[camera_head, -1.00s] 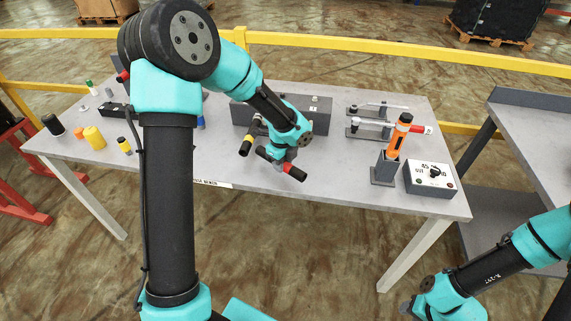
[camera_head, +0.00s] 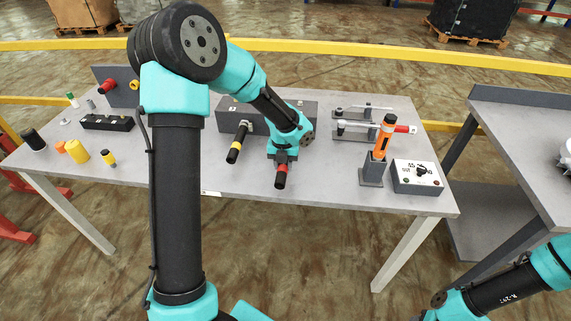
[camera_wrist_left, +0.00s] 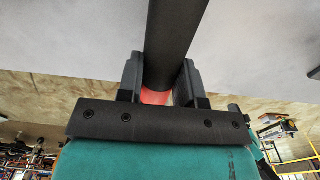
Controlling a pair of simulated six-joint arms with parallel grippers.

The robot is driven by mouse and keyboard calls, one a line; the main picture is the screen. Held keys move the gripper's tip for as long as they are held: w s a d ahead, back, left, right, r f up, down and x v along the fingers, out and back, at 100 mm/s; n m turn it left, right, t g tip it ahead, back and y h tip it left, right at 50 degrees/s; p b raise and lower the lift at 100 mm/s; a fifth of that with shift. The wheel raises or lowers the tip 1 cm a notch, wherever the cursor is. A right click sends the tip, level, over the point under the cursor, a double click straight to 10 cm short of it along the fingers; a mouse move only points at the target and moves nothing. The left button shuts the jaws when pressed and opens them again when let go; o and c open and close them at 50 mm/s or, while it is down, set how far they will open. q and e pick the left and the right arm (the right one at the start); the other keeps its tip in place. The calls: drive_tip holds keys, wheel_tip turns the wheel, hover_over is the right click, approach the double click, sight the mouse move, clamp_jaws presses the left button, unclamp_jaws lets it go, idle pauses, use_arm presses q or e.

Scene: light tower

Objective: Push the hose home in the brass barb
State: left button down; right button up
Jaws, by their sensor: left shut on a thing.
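A black hose with a red band (camera_head: 281,175) is in my left gripper (camera_head: 284,157), over the table in front of the long grey block. In the left wrist view the dark hose (camera_wrist_left: 172,45) runs between the two fingers (camera_wrist_left: 158,85), with red showing at their base. A second black hose with a yellow band (camera_head: 237,146) extends forward from the block, left of the gripper. I cannot make out the brass barb; the arm covers part of the block. Part of my right arm shows at the lower right, but its fingers are not clear.
The grey block (camera_head: 227,112) lies behind the gripper. An orange tool stands in a grey holder (camera_head: 371,175) beside a switch box (camera_head: 417,178). Toggle clamps (camera_head: 362,132) sit behind them. An upright panel and yellow cylinders (camera_head: 77,151) are at left. The front middle tabletop is clear.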

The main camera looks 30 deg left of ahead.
use_arm(q)
drive_tip(key=shift+h, duration=0.3)
drive_tip(key=shift+s+a+r+t+h, duration=0.1)
drive_tip(key=shift+t+h, duration=0.4)
drive_tip(key=shift+h, duration=0.3)
drive_tip(key=shift+w+a, duration=0.3)
drive_tip(key=shift+w, duration=0.45)
drive_tip(key=shift+w+a, duration=0.3)
drive_tip(key=shift+w, duration=0.4)
drive_tip(key=shift+w+a, duration=0.3)
drive_tip(key=shift+w, duration=0.45)
drive_tip(key=shift+w+a, duration=0.3)
drive_tip(key=shift+w, duration=0.3)
drive_tip(key=shift+w+a, duration=0.25)
drive_tip(key=shift+w, duration=0.4)
drive_tip(key=shift+w+a, duration=0.3)
drive_tip(key=shift+w, duration=0.3)
drive_tip(key=c, duration=0.7)
unclamp_jaws()
